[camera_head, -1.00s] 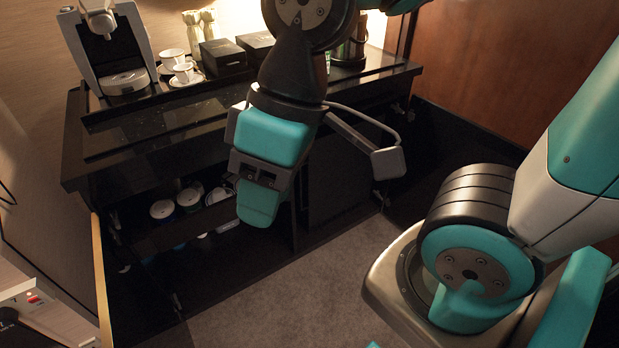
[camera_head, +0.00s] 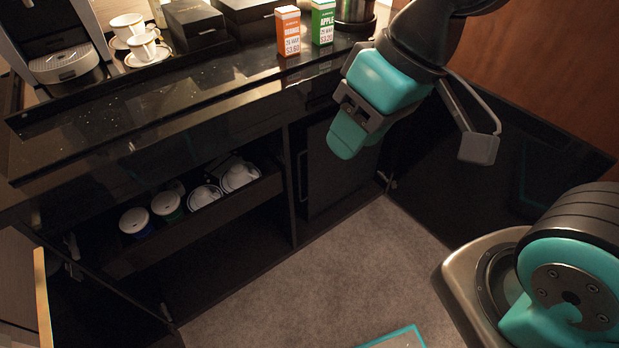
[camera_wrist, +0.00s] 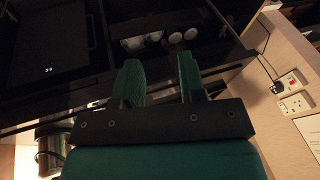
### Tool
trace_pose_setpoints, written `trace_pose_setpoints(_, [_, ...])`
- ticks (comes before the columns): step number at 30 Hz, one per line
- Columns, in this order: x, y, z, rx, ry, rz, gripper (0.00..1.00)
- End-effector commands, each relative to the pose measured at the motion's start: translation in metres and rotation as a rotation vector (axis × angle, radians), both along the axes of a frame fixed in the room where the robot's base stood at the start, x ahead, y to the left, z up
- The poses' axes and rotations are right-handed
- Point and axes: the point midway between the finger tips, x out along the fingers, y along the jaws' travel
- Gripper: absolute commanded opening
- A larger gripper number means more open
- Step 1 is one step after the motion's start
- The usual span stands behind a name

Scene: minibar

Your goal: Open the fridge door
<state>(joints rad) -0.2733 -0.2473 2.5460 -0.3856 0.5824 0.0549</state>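The fridge door (camera_head: 342,168) is a dark panel in the right compartment of the black cabinet, and it looks shut. A thin upright handle (camera_head: 301,176) shows along its left side. In the wrist view a dark flat front (camera_wrist: 48,45) with small light marks, likely the fridge, is at upper left. My gripper (camera_head: 348,134) is in front of the upper part of the fridge door in the head view and hides some of it. The wrist view shows its two teal fingers (camera_wrist: 160,78) apart, with nothing between them. I cannot tell any contact with the handle.
An open dark cabinet door (camera_head: 470,165) stands right of the fridge. Another door edge (camera_head: 42,300) stands at lower left. A drawer (camera_head: 200,226) holds several lidded cups. The counter (camera_head: 130,140) above carries juice cartons (camera_head: 288,31) and cups.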

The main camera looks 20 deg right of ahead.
Motion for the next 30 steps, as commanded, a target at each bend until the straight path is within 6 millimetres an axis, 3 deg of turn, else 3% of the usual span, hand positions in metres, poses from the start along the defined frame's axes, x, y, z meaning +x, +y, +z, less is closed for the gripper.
trace_pose_setpoints(1, [0.013,-0.001,-0.047,0.002,-0.020,-0.053,0.37])
trace_pose_setpoints(9, [0.093,-0.021,-0.178,0.009,-0.214,-0.361,0.37])
trace_pose_setpoints(18, [0.169,-0.054,-0.308,0.010,-0.485,-0.602,0.37])
trace_pose_setpoints(30, [0.239,-0.086,-0.460,0.044,-0.896,-0.710,0.37])
